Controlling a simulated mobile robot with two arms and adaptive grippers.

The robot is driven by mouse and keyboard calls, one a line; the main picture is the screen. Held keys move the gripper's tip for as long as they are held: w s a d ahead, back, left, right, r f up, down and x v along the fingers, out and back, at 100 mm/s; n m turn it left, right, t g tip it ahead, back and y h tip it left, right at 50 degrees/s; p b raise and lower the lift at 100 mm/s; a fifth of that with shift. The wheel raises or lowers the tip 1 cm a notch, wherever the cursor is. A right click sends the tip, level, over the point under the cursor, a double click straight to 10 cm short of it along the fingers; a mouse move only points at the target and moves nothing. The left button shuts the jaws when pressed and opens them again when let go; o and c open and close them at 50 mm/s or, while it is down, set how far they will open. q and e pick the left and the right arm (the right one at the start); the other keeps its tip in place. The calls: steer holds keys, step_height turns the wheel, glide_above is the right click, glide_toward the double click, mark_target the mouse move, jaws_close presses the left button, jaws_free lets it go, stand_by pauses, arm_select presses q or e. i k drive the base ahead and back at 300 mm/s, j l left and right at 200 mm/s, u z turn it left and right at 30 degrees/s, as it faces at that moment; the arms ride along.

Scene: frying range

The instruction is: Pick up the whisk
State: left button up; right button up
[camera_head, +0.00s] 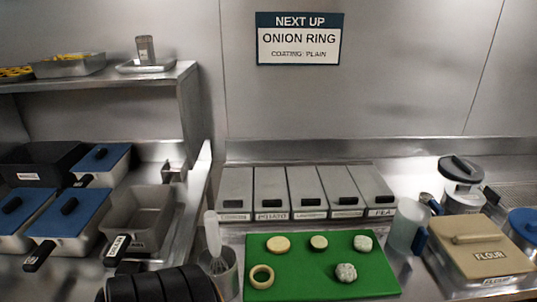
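The whisk (213,234) stands upright, leaning slightly, with its pale handle pointing up. Its wire end sits down in a clear container (230,282) just left of the green board. No gripper is touching the visible part of the whisk. Neither of my grippers shows in the head view. A black ribbed part at the bottom left, in front of the container, looks like a piece of my own arm, with no fingers visible on it.
A green board (320,283) holds several food pieces. Lidded grey bins (306,191) stand behind it. A flour box (482,258) and a clear cup (405,226) are at the right. Blue-lidded pans (62,222) and a grey fryer basket (140,218) are at the left.

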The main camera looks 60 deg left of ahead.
mark_target(210, 218)
steer(key=u, duration=2.25)
